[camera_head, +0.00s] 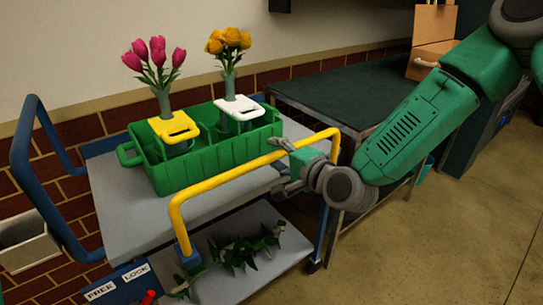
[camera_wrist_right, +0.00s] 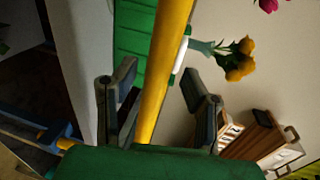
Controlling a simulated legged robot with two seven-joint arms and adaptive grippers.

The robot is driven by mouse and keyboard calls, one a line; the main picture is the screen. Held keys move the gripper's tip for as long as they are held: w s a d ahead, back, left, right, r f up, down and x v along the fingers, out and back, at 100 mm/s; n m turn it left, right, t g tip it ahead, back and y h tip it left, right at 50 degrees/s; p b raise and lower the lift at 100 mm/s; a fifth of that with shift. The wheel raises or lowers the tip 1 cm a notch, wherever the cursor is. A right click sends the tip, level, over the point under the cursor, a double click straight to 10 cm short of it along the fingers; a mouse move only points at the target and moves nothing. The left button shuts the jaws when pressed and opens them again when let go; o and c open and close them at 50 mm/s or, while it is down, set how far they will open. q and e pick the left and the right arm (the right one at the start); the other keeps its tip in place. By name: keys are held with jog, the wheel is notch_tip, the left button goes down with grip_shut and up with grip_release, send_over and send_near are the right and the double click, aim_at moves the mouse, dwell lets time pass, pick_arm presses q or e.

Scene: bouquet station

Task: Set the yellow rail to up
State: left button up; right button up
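The yellow rail (camera_head: 235,172) is a bent bar along the near side of the cart. Its bar stands above the cart's upper shelf, with its left post going down into a blue socket (camera_head: 189,260). My right gripper (camera_head: 283,170) is at the bar's right part. In the right wrist view the rail (camera_wrist_right: 165,65) runs between the two spread fingers (camera_wrist_right: 160,90), with gaps visible on both sides. I cannot tell how deep the bar sits between them. My left gripper is not in view.
The cart's upper shelf (camera_head: 125,205) carries a green crate (camera_head: 225,150) with pink tulips (camera_head: 155,60) and yellow flowers (camera_head: 228,40) in vases. Leafy stems (camera_head: 245,250) lie on the lower shelf. A FREE/LOCK plate (camera_head: 118,284) with a red lever (camera_head: 149,297) is at front left. A dark table (camera_head: 350,90) stands behind.

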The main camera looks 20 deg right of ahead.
jog(key=shift+f, duration=0.2)
jog(key=shift+s+a+r, duration=0.1)
jog(key=shift+s+a, duration=0.1)
jog(key=shift+s, duration=0.15)
jog(key=v, duration=0.4)
jog(key=shift+s+a+r, duration=0.1)
jog(key=shift+s+r, duration=0.1)
jog(key=shift+s, duration=0.15)
jog(key=shift+d+f+v, duration=0.45)
jog(key=shift+f+v, duration=0.15)
jog(key=shift+v, duration=2.6)
jog(key=s+f+n+g+h, duration=0.1)
jog(key=s+f+n+g, duration=0.4)
jog(key=f, duration=0.5)
jog(key=s+f+n+g+h, duration=0.1)
jog(key=s+f+n+g, duration=0.25)
jog(key=s+f, duration=0.45)
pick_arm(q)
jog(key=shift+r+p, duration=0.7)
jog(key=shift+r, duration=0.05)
pick_arm(e)
jog(key=s+d+f+n+g+h, duration=0.1)
jog(key=s+d+f+n+g, duration=0.2)
jog(key=s+f, duration=0.2)
jog(key=s+d+f+n+g+h, duration=0.2)
jog(key=s+f, duration=0.3)
jog(key=s, duration=0.3)
jog(key=shift+d+n+g, duration=0.45)
jog(key=shift+d+n, duration=0.2)
jog(key=shift+d, duration=0.2)
